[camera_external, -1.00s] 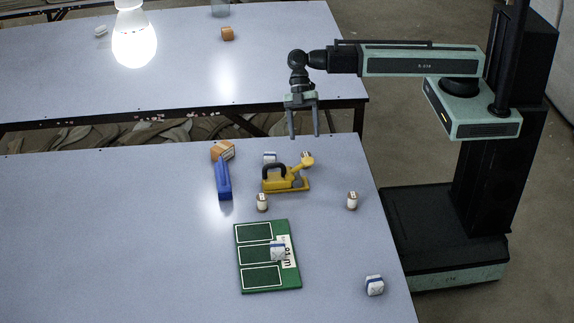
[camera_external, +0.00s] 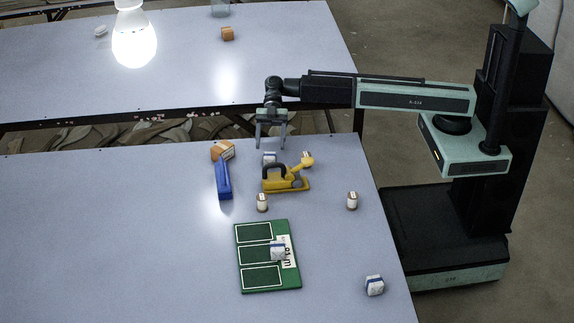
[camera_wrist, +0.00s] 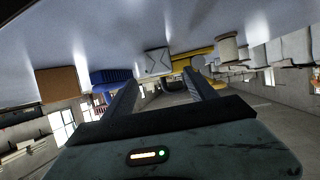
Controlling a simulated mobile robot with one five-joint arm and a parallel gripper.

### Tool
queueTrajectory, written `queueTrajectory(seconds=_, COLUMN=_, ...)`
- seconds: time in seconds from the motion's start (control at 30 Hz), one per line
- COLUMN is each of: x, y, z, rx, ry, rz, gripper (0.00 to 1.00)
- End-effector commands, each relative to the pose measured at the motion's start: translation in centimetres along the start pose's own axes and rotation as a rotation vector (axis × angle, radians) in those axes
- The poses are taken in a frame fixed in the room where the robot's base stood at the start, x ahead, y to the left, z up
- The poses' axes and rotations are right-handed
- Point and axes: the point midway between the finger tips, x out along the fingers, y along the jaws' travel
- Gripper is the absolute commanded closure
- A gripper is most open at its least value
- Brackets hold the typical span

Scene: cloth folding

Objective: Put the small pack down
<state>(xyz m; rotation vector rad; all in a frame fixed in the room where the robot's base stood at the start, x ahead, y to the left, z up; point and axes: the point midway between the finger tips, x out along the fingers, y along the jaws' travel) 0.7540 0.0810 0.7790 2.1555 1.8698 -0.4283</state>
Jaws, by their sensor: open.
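Several small white packs with blue parts lie apart. One pack (camera_external: 269,158) stands at the back of the near table, just below my gripper (camera_external: 270,147) in the external view. A second pack (camera_external: 278,250) rests on the green board (camera_external: 256,227), over the right part of its middle outlined field. A third pack (camera_external: 374,285) lies near the table's right edge. My gripper is open, with nothing seen between its fingers. In the wrist view a white pack (camera_wrist: 157,62) shows beyond and between the fingertips (camera_wrist: 161,78), apart from them as far as I can tell.
A yellow tool with a black handle (camera_external: 286,184), a blue object (camera_external: 223,180) and an orange-brown box (camera_external: 221,151) stand close around the back pack. The left of the near table (camera_external: 110,230) is clear.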

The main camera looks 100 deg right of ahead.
Motion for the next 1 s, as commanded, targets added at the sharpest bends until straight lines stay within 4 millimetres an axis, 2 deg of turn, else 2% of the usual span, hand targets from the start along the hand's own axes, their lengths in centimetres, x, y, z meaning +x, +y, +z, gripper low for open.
queueTrajectory(seconds=0.07, x=0.5, y=0.0, z=0.2, rx=0.0, ry=0.0, rz=-0.001, gripper=0.35)
queueTrajectory(seconds=0.23, x=3.4, y=-0.2, z=1.0, rx=-0.002, ry=0.0, rz=-0.002, gripper=0.35)
queueTrajectory(seconds=0.33, x=4.9, y=-0.2, z=0.7, rx=-0.001, ry=0.0, rz=-0.003, gripper=0.35)
queueTrajectory(seconds=0.57, x=5.1, y=-0.1, z=0.4, rx=0.0, ry=0.0, rz=0.0, gripper=0.35)
queueTrajectory(seconds=0.8, x=5.1, y=-0.1, z=0.4, rx=0.0, ry=-0.001, rz=0.0, gripper=1.0)
queueTrajectory(seconds=1.0, x=5.1, y=-0.1, z=0.4, rx=0.0, ry=0.0, rz=0.0, gripper=1.0)
